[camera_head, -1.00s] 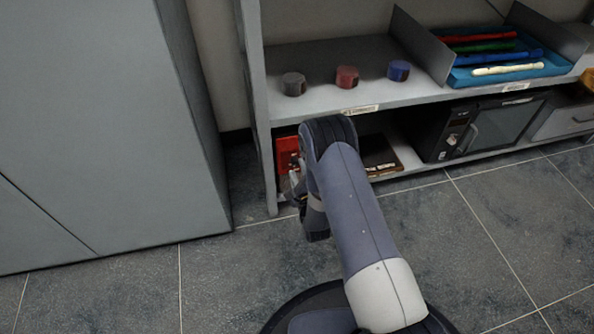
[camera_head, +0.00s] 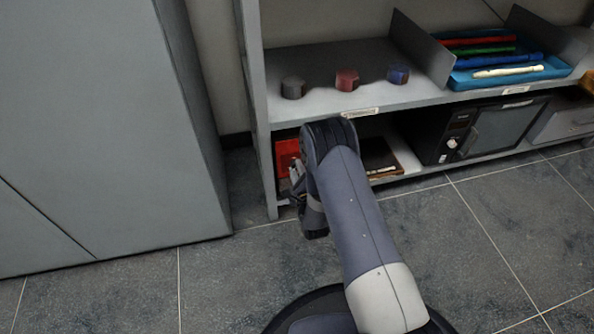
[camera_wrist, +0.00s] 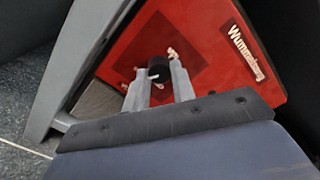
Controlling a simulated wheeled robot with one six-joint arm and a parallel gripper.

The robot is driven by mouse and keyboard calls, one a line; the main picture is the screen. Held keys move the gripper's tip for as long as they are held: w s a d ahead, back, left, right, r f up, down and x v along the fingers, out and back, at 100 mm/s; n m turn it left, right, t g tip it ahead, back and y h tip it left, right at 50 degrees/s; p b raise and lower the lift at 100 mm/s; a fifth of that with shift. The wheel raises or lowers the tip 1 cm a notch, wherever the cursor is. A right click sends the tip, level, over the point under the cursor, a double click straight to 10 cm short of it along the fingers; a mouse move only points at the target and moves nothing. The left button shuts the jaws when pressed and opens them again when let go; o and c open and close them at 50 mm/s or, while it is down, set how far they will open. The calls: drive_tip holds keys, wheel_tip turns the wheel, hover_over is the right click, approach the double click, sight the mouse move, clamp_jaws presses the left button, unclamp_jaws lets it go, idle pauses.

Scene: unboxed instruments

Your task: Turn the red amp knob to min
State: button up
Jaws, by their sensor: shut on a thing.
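The red amp (camera_head: 286,150) stands on the lower shelf at its left end, partly hidden behind my arm. In the wrist view its red front (camera_wrist: 205,30) fills the middle and is tilted in the picture, with a pale name plate at its right. A black round knob (camera_wrist: 160,70) with a white mark sits on the darker red panel, with small pale fittings around it. My gripper (camera_wrist: 159,75) has one finger on either side of this knob and is shut on it. In the head view my gripper is mostly hidden behind my arm.
The shelf post (camera_head: 257,130) stands close to the left of the amp. A brown item (camera_head: 380,157) and a black box with a door (camera_head: 490,130) are to the right on the lower shelf. Above are small grey, red and blue pieces and a blue tray (camera_head: 550,72) of flutes.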

drive_tip(key=shift+n, duration=0.4)
drive_tip(key=shift+c, duration=0.3)
drive_tip(key=n, duration=3.6)
drive_tip(key=shift+n, duration=2.5)
